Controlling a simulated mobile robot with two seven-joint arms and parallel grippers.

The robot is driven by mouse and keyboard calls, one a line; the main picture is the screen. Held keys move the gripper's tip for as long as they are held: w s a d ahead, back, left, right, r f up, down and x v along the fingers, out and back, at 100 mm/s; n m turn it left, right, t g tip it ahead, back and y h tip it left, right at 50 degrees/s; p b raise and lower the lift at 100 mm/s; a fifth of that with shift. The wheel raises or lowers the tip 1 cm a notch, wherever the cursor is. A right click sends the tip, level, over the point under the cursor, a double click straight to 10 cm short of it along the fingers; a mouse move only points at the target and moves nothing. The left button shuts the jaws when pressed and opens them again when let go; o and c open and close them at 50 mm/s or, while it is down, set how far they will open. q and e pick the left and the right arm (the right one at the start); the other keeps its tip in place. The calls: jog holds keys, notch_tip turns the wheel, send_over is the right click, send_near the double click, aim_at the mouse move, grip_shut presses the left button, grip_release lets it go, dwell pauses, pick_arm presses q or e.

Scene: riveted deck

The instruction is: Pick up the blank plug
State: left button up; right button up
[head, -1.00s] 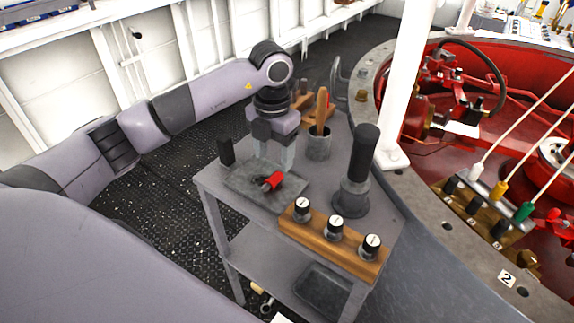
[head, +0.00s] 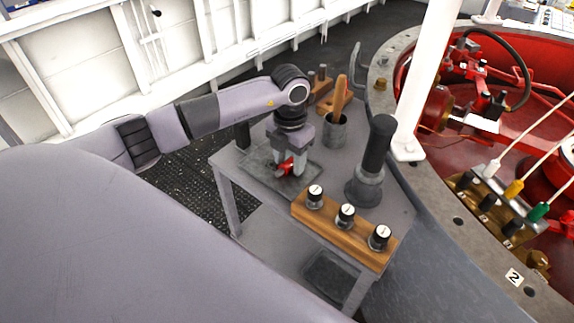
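A small red plug with a dark end (head: 286,168), which I take to be the blank plug, lies on a grey tray (head: 259,177) on the small grey table. My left gripper (head: 286,163) points down over the tray, with its fingertips low around the red plug. Its fingers stand apart, one to each side of the red part; I cannot see clear contact. The plug is partly hidden by the fingers. My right gripper is out of view.
A wooden block with three black-and-white knobs (head: 335,233) sits at the table's front. A dark upright cylinder on a round base (head: 377,150) stands right of the tray. A grey cup with a wooden handle (head: 334,131) is behind. A black block (head: 243,136) stands left.

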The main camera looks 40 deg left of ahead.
aim_at(290, 161)
pick_arm(q)
grip_shut()
jog(key=shift+r, duration=0.15)
notch_tip(290, 161, up, 20)
dwell(0.3)
